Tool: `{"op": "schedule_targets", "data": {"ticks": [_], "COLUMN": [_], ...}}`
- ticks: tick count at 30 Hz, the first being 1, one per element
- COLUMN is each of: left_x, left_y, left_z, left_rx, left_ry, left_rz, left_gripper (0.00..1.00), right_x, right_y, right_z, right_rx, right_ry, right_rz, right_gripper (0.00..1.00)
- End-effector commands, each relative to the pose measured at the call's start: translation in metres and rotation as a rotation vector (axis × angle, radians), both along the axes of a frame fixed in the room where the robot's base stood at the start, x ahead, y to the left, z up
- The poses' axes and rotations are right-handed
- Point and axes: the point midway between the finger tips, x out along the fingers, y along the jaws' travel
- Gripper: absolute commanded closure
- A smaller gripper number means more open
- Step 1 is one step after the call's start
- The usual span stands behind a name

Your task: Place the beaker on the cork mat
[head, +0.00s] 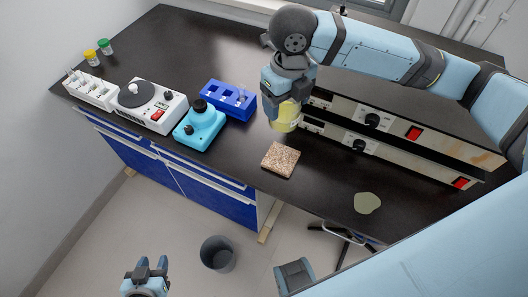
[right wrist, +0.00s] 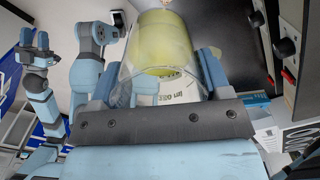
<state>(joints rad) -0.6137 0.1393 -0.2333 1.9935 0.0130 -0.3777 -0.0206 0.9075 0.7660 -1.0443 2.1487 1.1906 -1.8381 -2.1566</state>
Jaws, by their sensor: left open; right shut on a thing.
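A clear beaker (head: 286,119) with yellow liquid is held beneath my right gripper (head: 280,104), beside the stacked devices. The right wrist view shows the beaker (right wrist: 162,45) between the two fingers, with print on its glass. The right gripper is shut on it. The square, speckled brown cork mat (head: 280,159) lies bare on the black bench, just in front of and below the beaker. In the head view I cannot tell the exact height of the beaker over the bench. My left gripper (head: 151,268) is open and empty, low in front of the bench.
Two stacked devices (head: 372,118) with knobs and red switches stand right of the beaker. A blue rack (head: 229,100), a turquoise device (head: 200,125) and a white device (head: 150,105) stand to the left. A flat pale green patch (head: 367,203) lies at right.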

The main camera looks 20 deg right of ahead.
Motion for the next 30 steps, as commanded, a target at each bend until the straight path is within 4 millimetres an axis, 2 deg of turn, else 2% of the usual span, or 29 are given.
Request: {"op": "schedule_targets", "data": {"ticks": [5, 8, 21, 25, 30], "left_x": [0.000, 0.000, 0.000, 0.000, 0.000], "left_y": [0.000, 0.000, -0.002, -0.002, -0.002], "left_z": [-0.001, -0.002, -0.003, -0.003, -0.004], "left_rx": [0.000, -0.001, -0.006, -0.007, -0.007], "left_ry": [0.000, 0.000, 0.002, 0.002, 0.003], "left_rz": [0.000, -0.001, -0.001, 0.000, 0.000], "left_gripper": [0.57, 0.57, 0.57, 0.57, 0.57], "right_x": [-0.001, -0.002, -0.003, -0.002, -0.002], "right_y": [-0.002, -0.002, -0.002, -0.003, -0.002], "right_z": [-0.003, -0.016, -0.125, -0.146, -0.157], "right_rx": [-0.001, -0.002, -0.002, -0.002, -0.001], "right_ry": [0.001, 0.005, 0.005, 0.002, 0.001], "right_rz": [0.026, 0.028, 0.028, 0.028, 0.029], "right_gripper": [0.59, 0.59, 0.59, 0.59, 0.59]}}
